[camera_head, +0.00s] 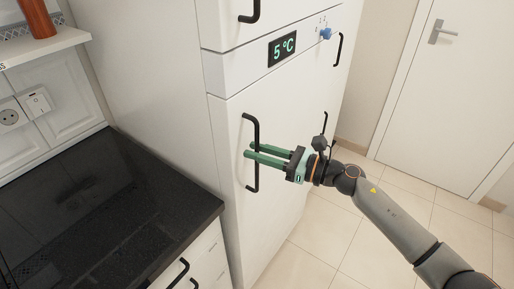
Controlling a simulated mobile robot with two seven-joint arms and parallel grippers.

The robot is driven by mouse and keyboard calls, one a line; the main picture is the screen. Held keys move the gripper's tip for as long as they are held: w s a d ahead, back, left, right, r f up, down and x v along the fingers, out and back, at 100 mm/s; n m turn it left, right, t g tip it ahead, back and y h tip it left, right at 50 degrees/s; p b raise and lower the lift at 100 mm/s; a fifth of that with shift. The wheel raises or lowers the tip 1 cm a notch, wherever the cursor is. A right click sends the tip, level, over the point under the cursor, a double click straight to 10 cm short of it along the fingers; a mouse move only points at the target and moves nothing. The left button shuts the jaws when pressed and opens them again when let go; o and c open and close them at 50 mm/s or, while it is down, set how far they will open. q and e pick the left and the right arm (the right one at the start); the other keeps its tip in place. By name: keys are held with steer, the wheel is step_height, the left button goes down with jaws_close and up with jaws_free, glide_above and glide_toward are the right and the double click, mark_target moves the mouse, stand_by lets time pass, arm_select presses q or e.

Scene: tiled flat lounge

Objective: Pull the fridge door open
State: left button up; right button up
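The white fridge door (283,205) stands at the centre and looks closed. Its black vertical bar handle (257,179) is near the door's left edge. My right gripper (249,150) reaches in from the right at the handle's middle. Its two green fingers lie across the bar in the picture, their tips just past it on the left, with a narrow gap between them. The fingers hide part of the bar, so I cannot tell whether they grip it. My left gripper is out of view.
Tiled floor (335,245) is free at right, before a white room door (450,95).

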steer(key=shift+w+a, duration=0.1)
steer(key=shift+a, duration=0.15)
jaws_close()
stand_by(1.4)
